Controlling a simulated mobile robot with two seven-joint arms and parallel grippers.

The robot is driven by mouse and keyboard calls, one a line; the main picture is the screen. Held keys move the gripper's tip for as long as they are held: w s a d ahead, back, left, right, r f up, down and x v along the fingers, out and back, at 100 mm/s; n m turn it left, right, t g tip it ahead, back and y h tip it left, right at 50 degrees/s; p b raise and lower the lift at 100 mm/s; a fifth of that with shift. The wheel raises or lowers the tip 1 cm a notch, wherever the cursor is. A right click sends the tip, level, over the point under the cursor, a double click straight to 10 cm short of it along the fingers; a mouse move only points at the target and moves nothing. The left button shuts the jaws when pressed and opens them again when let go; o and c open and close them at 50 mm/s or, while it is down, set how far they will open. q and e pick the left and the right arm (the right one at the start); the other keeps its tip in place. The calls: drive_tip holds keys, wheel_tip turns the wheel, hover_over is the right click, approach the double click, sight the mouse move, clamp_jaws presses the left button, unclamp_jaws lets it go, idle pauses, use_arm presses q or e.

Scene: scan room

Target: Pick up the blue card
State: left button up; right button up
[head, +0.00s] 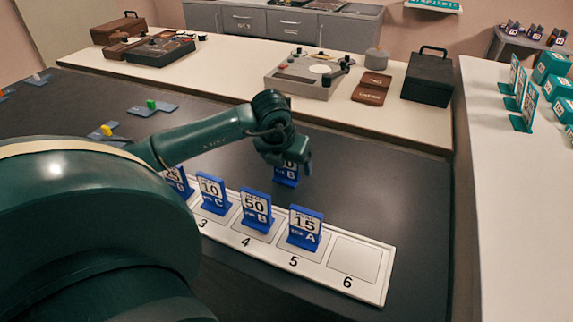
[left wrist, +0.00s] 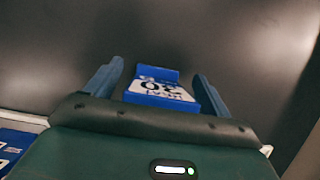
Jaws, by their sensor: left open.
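A blue card (head: 287,174) with a white printed face stands on the dark table behind the numbered rack, partly hidden by my left gripper (head: 282,158). In the left wrist view the blue card (left wrist: 160,90) lies between the two open blue fingers of my left gripper (left wrist: 160,78), with a gap on each side. Other blue cards stand in the white rack (head: 352,254): 15 A (head: 304,228) in slot 5, 50 B (head: 256,210) in slot 4, 10 C (head: 212,193) in slot 3, and one more further left, partly hidden by my arm. My right gripper is out of view.
Slot 6 of the rack is empty. Yellow (head: 106,130) and green (head: 151,104) pieces on flat bases lie at the far left. A white counter behind holds a grey device (head: 305,75) and a dark case (head: 428,75). The table right of the card is clear.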

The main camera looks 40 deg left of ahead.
use_arm(q)
drive_tip(key=shift+c, duration=0.2)
drive_tip(key=c, duration=1.1)
drive_tip(key=shift+o, duration=0.2)
drive_tip(key=shift+r, duration=0.1)
drive_tip(key=shift+r, duration=0.1)
